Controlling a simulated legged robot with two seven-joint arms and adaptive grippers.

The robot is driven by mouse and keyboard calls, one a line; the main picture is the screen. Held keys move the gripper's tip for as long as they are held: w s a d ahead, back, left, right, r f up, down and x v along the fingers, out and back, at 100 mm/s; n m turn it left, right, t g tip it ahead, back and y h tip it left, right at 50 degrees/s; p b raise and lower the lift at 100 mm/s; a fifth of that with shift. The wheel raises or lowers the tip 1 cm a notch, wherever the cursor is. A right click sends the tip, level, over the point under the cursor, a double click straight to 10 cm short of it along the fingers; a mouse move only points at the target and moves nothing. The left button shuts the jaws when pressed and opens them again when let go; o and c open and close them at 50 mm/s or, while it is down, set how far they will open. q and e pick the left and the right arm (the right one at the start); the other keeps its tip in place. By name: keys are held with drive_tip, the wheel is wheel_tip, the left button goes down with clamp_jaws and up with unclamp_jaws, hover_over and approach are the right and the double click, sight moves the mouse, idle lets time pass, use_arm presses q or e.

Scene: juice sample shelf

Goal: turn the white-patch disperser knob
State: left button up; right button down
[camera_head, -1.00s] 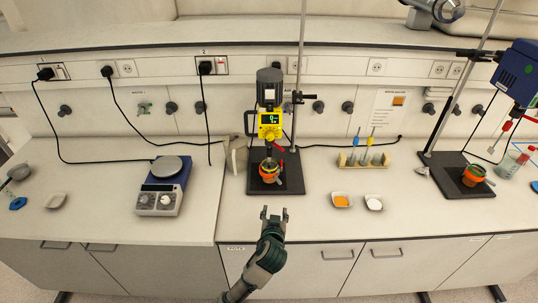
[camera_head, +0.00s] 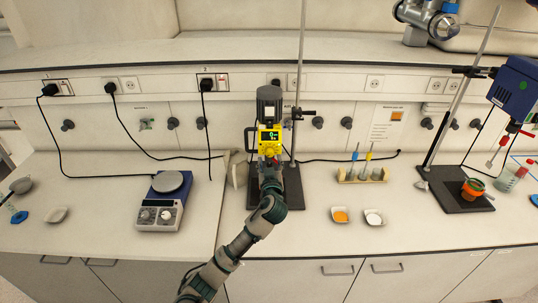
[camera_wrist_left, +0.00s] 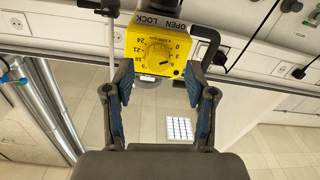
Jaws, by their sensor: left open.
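A blue disperser (camera_head: 515,88) hangs on a stand at the right, above an orange cup (camera_head: 473,189). A hotplate (camera_head: 163,203) is at the left. A tube rack (camera_head: 362,175) and two small dishes (camera_head: 341,215) (camera_head: 373,217) lie right of my arm. The bench front is mostly clear.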

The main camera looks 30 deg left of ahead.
sight(270, 155)
use_arm(q)
drive_tip(key=shift+x, duration=1.1)
drive_tip(key=shift+w+r, duration=0.1)
drive_tip(key=shift+w, duration=0.45)
drive_tip(key=shift+a, duration=0.15)
drive_tip(key=shift+a, duration=0.15)
clamp_jaws()
